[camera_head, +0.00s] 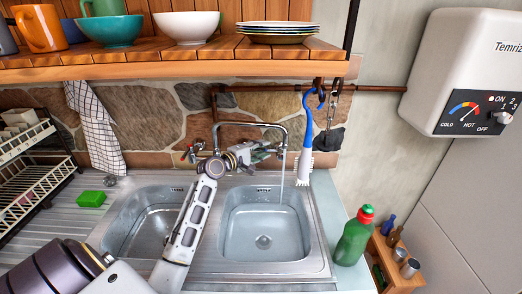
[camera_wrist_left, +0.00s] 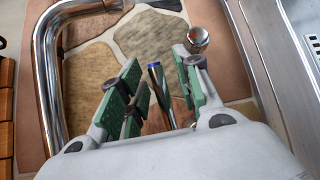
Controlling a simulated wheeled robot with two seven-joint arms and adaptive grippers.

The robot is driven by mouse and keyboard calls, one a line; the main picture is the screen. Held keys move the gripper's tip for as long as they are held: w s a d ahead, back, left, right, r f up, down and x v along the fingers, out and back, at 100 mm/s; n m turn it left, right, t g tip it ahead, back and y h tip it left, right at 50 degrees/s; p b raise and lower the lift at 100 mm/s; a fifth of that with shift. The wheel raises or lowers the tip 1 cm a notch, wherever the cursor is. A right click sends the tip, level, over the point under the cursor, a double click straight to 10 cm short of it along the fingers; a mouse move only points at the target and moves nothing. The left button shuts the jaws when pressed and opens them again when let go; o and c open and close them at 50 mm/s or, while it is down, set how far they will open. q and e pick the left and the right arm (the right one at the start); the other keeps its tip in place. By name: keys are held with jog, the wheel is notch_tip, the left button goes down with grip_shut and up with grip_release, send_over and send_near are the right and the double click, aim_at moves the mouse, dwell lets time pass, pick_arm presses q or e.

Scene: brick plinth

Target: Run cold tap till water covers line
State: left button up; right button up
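The metal tap (camera_head: 284,135) arches over the right-hand basin (camera_head: 235,225), and a thin stream of water (camera_head: 282,178) falls from its spout. The basin's drain shows clearly; I cannot make out a line or the water level. My left gripper (camera_head: 262,152) is at the tap's base, in front of the stone wall. In the left wrist view its green-padded fingers (camera_wrist_left: 165,95) are apart, with the blue-marked cold handle (camera_wrist_left: 157,80) between them and gaps on both sides. The red-marked hot handle (camera_wrist_left: 198,38) stands beyond the right finger. My right gripper is not in view.
A blue-and-white brush (camera_head: 306,150) hangs right of the tap. A green bottle (camera_head: 355,237) stands right of the sink. A green sponge (camera_head: 90,199) and dish rack (camera_head: 30,170) are at left. A shelf (camera_head: 160,68) with crockery overhangs the tap.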

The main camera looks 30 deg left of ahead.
pick_arm(q)
jog(key=shift+c, duration=0.4)
grip_shut()
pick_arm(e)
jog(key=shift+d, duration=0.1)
